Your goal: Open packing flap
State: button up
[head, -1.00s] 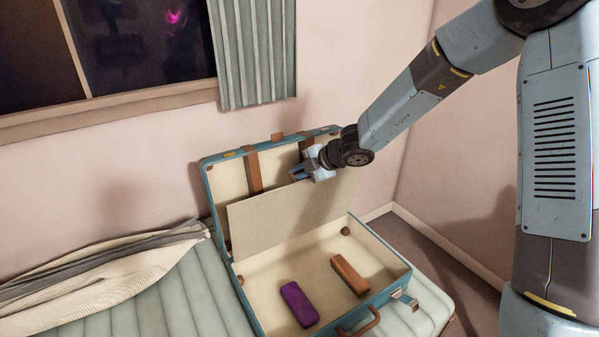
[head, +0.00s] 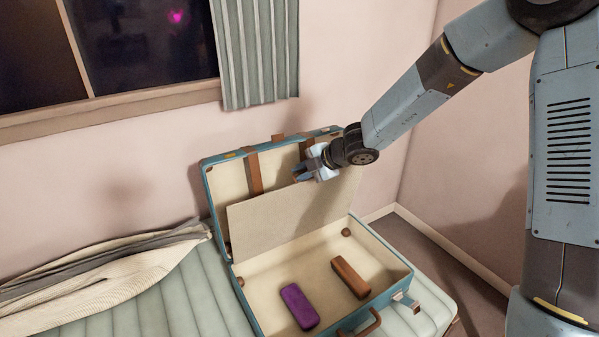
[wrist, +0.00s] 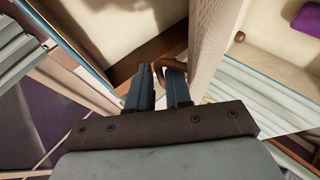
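The packing flap (head: 275,220) is a cream ribbed panel standing steeply inside the open blue suitcase (head: 262,332), in front of the lid. In the wrist view the flap (wrist: 211,45) is seen nearly edge-on, right of my fingers. A brown pull tab (wrist: 172,63) sticks out from it at my fingertips. My gripper (head: 301,174) is at the flap's upper edge. In the wrist view its fingers (wrist: 160,78) stand apart with a narrow gap, beside the tab. Part of the flap's upper right is hidden behind my gripper.
A purple block (head: 299,306) and a brown block (head: 351,277) lie in the suitcase base. The lid has brown straps (head: 254,172). The case stands on a pale green padded bench (head: 185,300) with a striped cloth (head: 90,280) at left. The wall is close behind.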

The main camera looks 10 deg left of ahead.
jog(key=v, duration=1.2)
jog(key=shift+s+d+r, duration=0.15)
jog(key=shift+d+r, duration=0.1)
jog(key=s+d+r+m+t+h, duration=0.1)
jog(key=s+d+r+m+h, duration=0.2)
jog(key=s+d+m, duration=0.5)
jog(key=s+d+r+m+t+h, duration=0.1)
jog(key=s+d+r+m+h, duration=0.2)
jog(key=s+d+r+m, duration=0.2)
jog(key=s+d+r+m+t+h, duration=0.1)
jog(key=s+d+r+m+h, duration=0.2)
jog(key=s+d+m, duration=0.9)
jog(key=shift+d+r+m+h, duration=0.5)
jog(key=shift+d+m, duration=1.5)
jog(key=shift+d, duration=1)
jog(key=shift+r, duration=0.1)
